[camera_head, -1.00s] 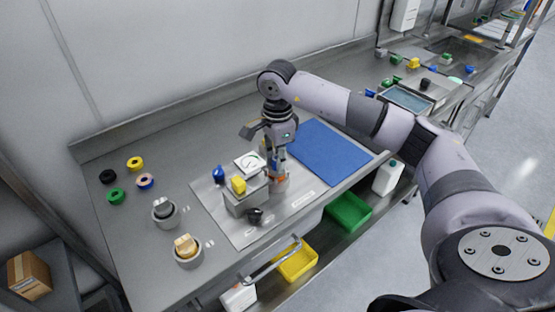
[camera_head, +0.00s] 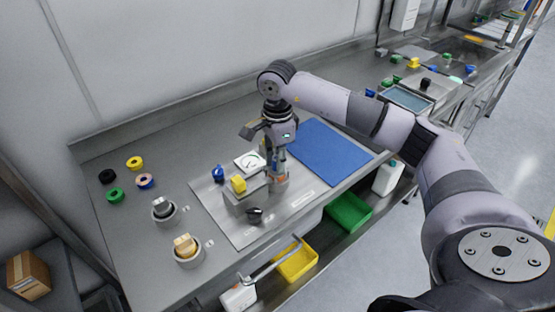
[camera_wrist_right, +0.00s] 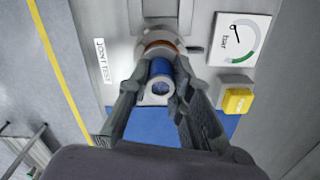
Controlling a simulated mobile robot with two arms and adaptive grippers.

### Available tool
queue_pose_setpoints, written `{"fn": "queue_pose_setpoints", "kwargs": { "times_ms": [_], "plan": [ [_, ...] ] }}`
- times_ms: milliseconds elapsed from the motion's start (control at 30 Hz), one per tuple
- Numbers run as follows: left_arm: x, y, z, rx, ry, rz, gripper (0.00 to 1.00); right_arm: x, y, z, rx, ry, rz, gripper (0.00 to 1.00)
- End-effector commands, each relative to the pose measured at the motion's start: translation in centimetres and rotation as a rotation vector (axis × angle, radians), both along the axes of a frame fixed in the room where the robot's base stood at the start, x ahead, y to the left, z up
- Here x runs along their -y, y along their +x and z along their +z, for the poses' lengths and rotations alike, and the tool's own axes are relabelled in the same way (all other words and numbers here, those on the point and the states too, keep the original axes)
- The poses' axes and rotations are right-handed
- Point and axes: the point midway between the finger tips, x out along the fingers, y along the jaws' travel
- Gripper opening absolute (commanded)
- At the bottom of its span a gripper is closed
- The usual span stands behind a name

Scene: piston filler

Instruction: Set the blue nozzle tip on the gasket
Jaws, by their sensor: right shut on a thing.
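My right gripper (camera_head: 277,168) points down at the piston filler's outlet side on the bench. In the right wrist view, its two fingers (camera_wrist_right: 159,76) are shut on the blue nozzle tip (camera_wrist_right: 160,68), one on each side. The orange gasket (camera_wrist_right: 161,44) shows as a ring in the round grey outlet (camera_wrist_right: 147,53), right by the tip's far end. I cannot tell whether tip and gasket touch. In the head view the fingers hide most of the tip and gasket. My left gripper is not in view.
The filler block with a yellow button (camera_head: 238,185) and a pressure gauge (camera_head: 250,162) stands close beside the gripper. A blue mat (camera_head: 325,150) lies to the right. Coloured rings, including a green one (camera_head: 116,195), and two round holders lie left. Yellow (camera_head: 296,262) and green bins sit below.

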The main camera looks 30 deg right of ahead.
Motion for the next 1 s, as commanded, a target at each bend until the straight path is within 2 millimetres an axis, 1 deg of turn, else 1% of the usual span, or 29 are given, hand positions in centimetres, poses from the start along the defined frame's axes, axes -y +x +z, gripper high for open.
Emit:
{"fn": "queue_pose_setpoints", "kwargs": {
  "times_ms": [33,367,600,833,1000],
  "plan": [
    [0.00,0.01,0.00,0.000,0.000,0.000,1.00,0.01,0.02,0.03,0.001,0.000,0.000,0.20],
    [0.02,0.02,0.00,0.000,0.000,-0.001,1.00,0.01,0.01,0.02,0.000,0.000,0.000,0.42],
    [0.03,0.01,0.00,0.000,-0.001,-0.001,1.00,0.01,-0.01,-0.03,-0.001,0.000,0.000,0.44],
    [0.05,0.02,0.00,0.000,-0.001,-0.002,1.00,0.00,-0.01,-0.02,0.000,0.000,0.000,0.59],
    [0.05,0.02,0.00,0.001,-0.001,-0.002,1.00,0.00,-0.01,-0.02,0.000,0.000,0.000,0.60]
  ]
}}
